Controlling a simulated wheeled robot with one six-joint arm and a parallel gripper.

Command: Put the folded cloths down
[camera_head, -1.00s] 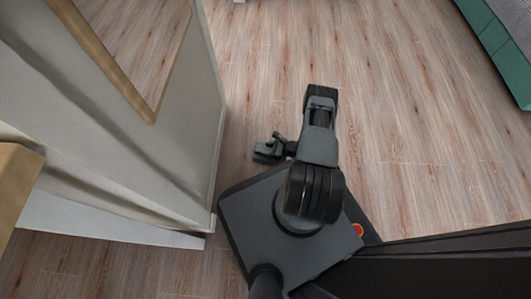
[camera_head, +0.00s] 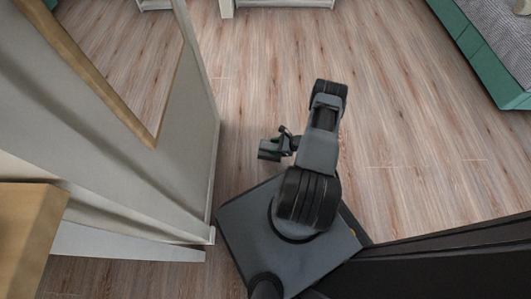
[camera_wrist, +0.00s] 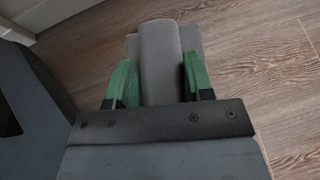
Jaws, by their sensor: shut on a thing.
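The folded cloths (camera_wrist: 160,62) are a grey folded bundle between the green fingers of my gripper (camera_wrist: 155,78) in the wrist view. The fingers press on the two sides of the bundle, and it is held above the wood floor. In the head view my gripper (camera_head: 271,149) is small and dark, beside my arm, a little right of a grey panel. The cloths are hard to make out there.
A grey panel with a wood-framed mirror (camera_head: 95,70) stands close on the left. A wooden top (camera_head: 30,230) is at the lower left. A green bed base (camera_head: 480,55) is at the upper right. White furniture legs (camera_head: 228,8) show at the top. The wood floor (camera_head: 390,110) between is clear.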

